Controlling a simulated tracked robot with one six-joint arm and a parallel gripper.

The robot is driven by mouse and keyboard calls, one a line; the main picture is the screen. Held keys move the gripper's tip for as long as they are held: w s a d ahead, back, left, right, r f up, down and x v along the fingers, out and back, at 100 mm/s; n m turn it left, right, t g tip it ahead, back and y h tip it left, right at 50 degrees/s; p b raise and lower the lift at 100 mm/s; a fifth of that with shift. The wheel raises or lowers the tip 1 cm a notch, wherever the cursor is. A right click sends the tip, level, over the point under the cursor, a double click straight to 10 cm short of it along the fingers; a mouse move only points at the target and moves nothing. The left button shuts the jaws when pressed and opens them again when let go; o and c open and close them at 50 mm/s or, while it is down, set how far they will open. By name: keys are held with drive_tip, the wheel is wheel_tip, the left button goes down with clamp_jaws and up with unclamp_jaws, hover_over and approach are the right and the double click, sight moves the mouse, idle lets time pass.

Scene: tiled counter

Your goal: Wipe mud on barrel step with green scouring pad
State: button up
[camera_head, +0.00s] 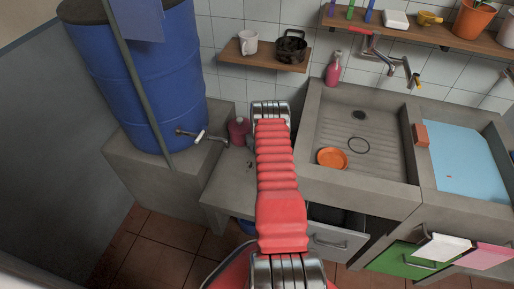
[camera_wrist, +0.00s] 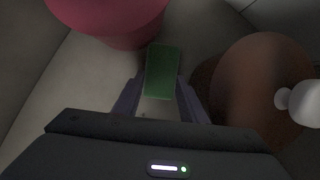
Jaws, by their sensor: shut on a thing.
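The green scouring pad (camera_wrist: 163,70) is between the fingers of my gripper (camera_wrist: 158,98) in the wrist view. My gripper is shut on it, and the pad sticks out ahead of the fingertips over a grey surface. In the head view my red arm hides the gripper and the pad. The concrete barrel step (camera_head: 150,160) is at the left under the blue barrel (camera_head: 155,80). A small dark mark (camera_head: 193,164) shows on the step's right part; I cannot tell whether it is mud.
A dark red pot (camera_head: 238,130) stands beside the step; a red rounded thing (camera_wrist: 108,15) is close ahead in the wrist view. A brown round thing (camera_wrist: 255,85) with a pale knob is close on the right. The barrel's tap (camera_head: 190,133) juts over the step.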

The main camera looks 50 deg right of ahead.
drive_tip(key=shift+a+f, duration=0.1)
drive_tip(key=shift+a, duration=0.05)
idle(0.3)
drive_tip(key=shift+s+a, duration=0.45)
drive_tip(key=shift+a, duration=0.4)
drive_tip(key=shift+s+a, duration=0.45)
drive_tip(key=shift+a, duration=0.4)
drive_tip(key=shift+a, duration=0.1)
drive_tip(key=shift+s+a, duration=0.3)
drive_tip(key=shift+a, duration=0.25)
drive_tip(key=shift+s+a, duration=0.3)
drive_tip(key=shift+a, duration=0.25)
drive_tip(key=shift+s+a+f, duration=0.15)
drive_tip(key=shift+s+a, duration=0.25)
drive_tip(key=shift+a, duration=0.25)
drive_tip(key=shift+w+d, duration=0.2)
drive_tip(key=shift+d, duration=0.15)
drive_tip(key=shift+c, duration=0.5)
drive_tip(key=shift+w+d+r, duration=0.15)
drive_tip(key=shift+w+d, duration=0.3)
drive_tip(key=shift+d, duration=0.35)
drive_tip(key=shift+w+d+r, duration=0.15)
drive_tip(key=shift+w+d, duration=0.25)
drive_tip(key=shift+d, duration=0.35)
